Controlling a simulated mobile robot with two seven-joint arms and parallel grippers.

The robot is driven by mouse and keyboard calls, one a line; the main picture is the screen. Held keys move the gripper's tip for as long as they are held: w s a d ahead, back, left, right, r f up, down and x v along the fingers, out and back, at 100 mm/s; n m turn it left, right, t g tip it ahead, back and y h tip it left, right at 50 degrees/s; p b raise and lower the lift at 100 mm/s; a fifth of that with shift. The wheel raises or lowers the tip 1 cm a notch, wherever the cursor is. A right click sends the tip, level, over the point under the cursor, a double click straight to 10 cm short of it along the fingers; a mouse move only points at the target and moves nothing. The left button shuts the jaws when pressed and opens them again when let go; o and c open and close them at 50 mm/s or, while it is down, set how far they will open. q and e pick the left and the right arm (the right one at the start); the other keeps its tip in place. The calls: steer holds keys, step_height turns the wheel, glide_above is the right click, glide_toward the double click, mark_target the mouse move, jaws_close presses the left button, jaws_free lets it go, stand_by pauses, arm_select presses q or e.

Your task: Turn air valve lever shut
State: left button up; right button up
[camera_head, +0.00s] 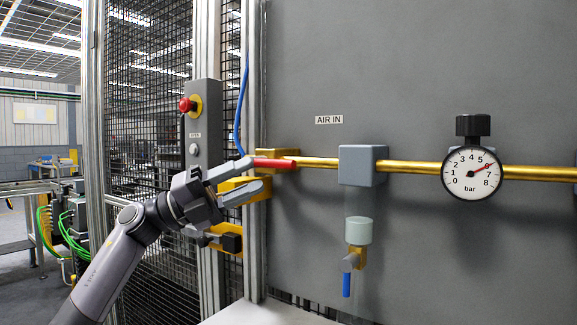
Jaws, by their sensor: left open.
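The air valve's red lever (273,163) lies nearly level, in line with the brass pipe, in front of the brass valve body (286,153). It is below and left of the "AIR IN" label (329,119). My left gripper (256,174) comes in from the left with its two fingers apart. The upper fingertip overlaps the lever's left end in the picture; I cannot tell whether they touch. The lower finger is below the lever, with a gap between. The pressure gauge (467,178) has its red needle near 6 bar. My right gripper is not in view.
A grey block (362,165) sits on the pipe, with a drain cup (358,231) and blue handle (346,285) below. A post left of the valve carries a control box (203,125) with a red button (186,105). Yellow brackets (232,240) stand close to my gripper.

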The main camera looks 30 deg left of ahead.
mark_target(272, 167)
arm_select(q)
steer(key=p+x, duration=0.1)
steer(key=x, duration=0.5)
steer(key=shift+w+d+r, duration=0.1)
steer(key=shift+w+d, duration=0.05)
steer(key=shift+d, duration=0.05)
jaws_close()
